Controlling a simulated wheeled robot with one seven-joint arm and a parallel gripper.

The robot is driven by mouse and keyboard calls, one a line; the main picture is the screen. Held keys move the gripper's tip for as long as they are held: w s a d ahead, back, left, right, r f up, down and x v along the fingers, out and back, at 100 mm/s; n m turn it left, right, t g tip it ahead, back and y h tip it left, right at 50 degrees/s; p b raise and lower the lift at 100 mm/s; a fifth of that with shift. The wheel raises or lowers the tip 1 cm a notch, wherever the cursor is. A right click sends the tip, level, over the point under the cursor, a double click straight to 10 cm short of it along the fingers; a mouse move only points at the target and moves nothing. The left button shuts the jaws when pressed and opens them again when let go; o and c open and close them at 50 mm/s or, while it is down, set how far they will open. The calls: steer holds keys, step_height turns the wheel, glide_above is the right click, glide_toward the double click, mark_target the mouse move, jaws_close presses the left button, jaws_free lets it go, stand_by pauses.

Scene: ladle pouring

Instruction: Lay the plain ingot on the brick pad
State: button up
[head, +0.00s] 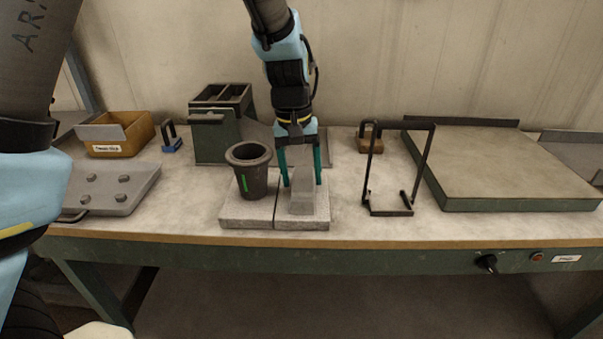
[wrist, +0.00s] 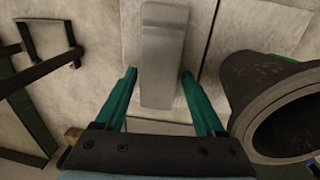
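The plain ingot (head: 304,190) is a smooth grey bar on the right block of the pale brick pad (head: 300,224). It appears to rest on the block, with its long side running front to back. My gripper (head: 302,184) is above the pad with its teal fingers apart, one on each side of the ingot. In the wrist view the ingot (wrist: 161,50) lies between the fingertips of my gripper (wrist: 159,74), with a narrow gap showing at the left finger. The gap at the right finger is very small.
A dark crucible (head: 253,177) with a green mark stands on the left block, close beside my gripper. A black wire stand (head: 390,211) is to the right.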

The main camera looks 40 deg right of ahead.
mark_target(296, 178)
steer(key=shift+r, duration=0.1)
step_height(296, 178, up, 12)
steer(key=b, duration=0.1)
steer(key=shift+w+a, duration=0.4)
steer(key=shift+a, duration=0.05)
stand_by(0.4)
